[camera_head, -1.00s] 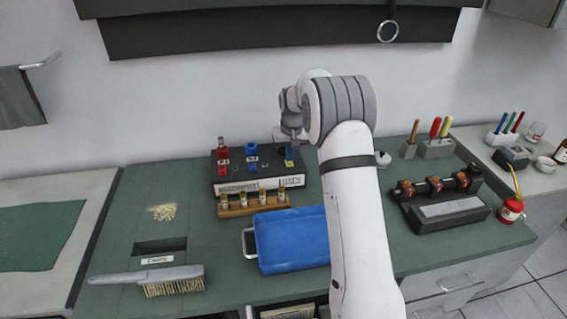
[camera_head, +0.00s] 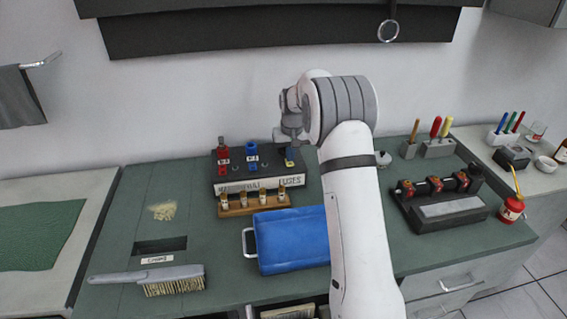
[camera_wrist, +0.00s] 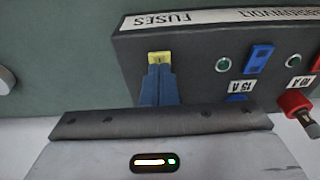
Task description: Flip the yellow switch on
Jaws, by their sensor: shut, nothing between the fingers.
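The yellow switch (camera_wrist: 159,57) is on the face of the dark fuse box (camera_wrist: 200,50), below the FUSES lettering in the wrist view. My gripper (camera_wrist: 159,68) is shut and empty. Its blue-grey fingertips are right at the yellow switch and cover part of it. I cannot tell whether they touch it or which way the switch is set. In the head view, the fuse box (camera_head: 240,187) stands at the back of the bench, and my gripper (camera_head: 289,158) is at its right end. A little yellow (camera_head: 290,164) shows there.
A blue switch (camera_wrist: 258,58) sits beside the yellow one, with red parts (camera_wrist: 296,101) farther right. A wooden fuse rack (camera_head: 240,209) and a blue tray (camera_head: 280,245) stand in front of the box. A brush (camera_head: 165,278) lies at front left.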

